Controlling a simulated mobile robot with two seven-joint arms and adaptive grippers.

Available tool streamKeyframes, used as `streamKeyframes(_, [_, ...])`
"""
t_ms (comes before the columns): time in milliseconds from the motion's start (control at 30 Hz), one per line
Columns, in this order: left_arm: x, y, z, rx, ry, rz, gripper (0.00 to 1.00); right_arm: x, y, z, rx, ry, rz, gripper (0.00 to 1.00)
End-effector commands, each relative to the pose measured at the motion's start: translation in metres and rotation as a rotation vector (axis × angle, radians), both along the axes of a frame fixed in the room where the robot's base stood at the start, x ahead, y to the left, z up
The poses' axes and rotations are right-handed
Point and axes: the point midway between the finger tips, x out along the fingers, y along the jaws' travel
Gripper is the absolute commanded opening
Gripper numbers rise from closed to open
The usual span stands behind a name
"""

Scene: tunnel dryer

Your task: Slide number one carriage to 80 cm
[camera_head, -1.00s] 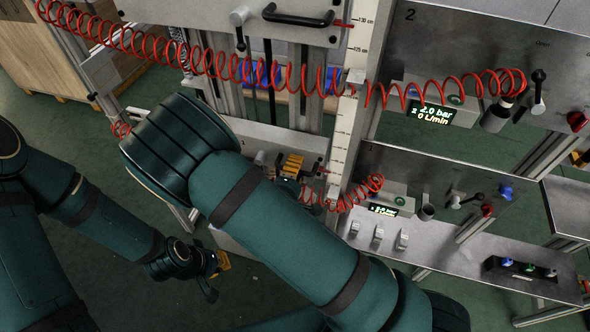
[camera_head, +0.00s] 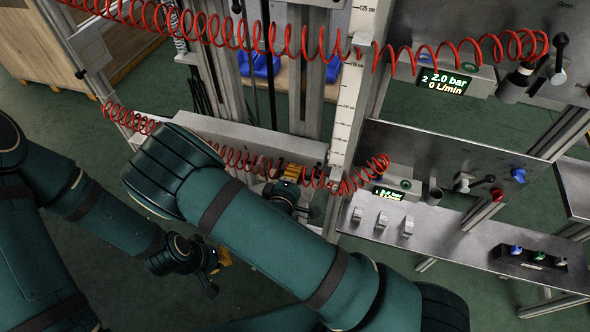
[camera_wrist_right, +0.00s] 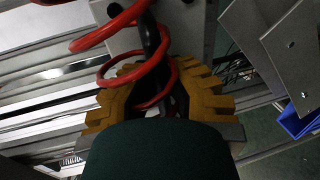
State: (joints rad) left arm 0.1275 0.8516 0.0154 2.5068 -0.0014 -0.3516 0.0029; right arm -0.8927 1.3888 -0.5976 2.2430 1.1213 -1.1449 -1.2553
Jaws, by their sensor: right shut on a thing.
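The number one carriage (camera_head: 240,137) is a grey plate low between the upright rails, in the middle of the head view. My right gripper (camera_head: 290,176) is at its right end, its yellow fingers partly hidden by my arm. In the right wrist view this gripper (camera_wrist_right: 160,92) is shut on a black handle (camera_wrist_right: 150,35), with a red coiled hose (camera_wrist_right: 118,72) looping around it. The white centimetre scale (camera_head: 345,120) stands just right of the carriage; its marks beside the carriage are too small to read. My left gripper (camera_head: 214,270) appears open and empty, below and left of the carriage.
Red coiled hoses (camera_head: 225,35) cross above and beside the carriage. A display panel (camera_head: 445,83) with valves is at the upper right, and a lower panel (camera_head: 388,193) with switches is below it. Wooden crates (camera_head: 35,45) stand at the upper left.

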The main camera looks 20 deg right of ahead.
Motion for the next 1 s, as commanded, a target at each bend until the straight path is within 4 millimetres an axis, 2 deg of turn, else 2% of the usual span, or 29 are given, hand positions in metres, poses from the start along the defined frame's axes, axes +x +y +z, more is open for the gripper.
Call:
streamKeyframes(33, [0.000, 0.000, -0.001, 0.000, -0.001, 0.000, 0.00, -0.002, 0.002, -0.007, 0.007, 0.017, 0.002, 0.00])
streamKeyframes(300, [0.001, 0.000, -0.001, 0.000, -0.002, 0.001, 0.00, -0.003, 0.002, -0.008, 0.007, 0.020, 0.003, 0.00])
streamKeyframes(400, [0.001, 0.000, -0.001, 0.000, -0.002, 0.001, 0.00, -0.003, 0.001, -0.008, 0.006, 0.019, 0.003, 0.39])
streamKeyframes(433, [0.001, 0.000, -0.001, 0.000, -0.002, 0.001, 0.00, -0.003, 0.001, -0.007, 0.006, 0.017, 0.003, 0.43])
streamKeyframes(767, [0.001, 0.000, 0.000, 0.000, -0.002, 0.001, 0.00, -0.003, 0.002, -0.004, 0.004, 0.011, 0.003, 0.43])
streamKeyframes(867, [0.001, 0.000, 0.000, 0.000, -0.002, 0.001, 0.00, -0.009, 0.007, -0.002, 0.005, 0.011, 0.004, 0.43])
streamKeyframes(1000, [0.001, 0.000, 0.000, 0.000, -0.002, 0.001, 0.00, -0.028, 0.020, 0.003, 0.004, 0.012, 0.006, 0.43])
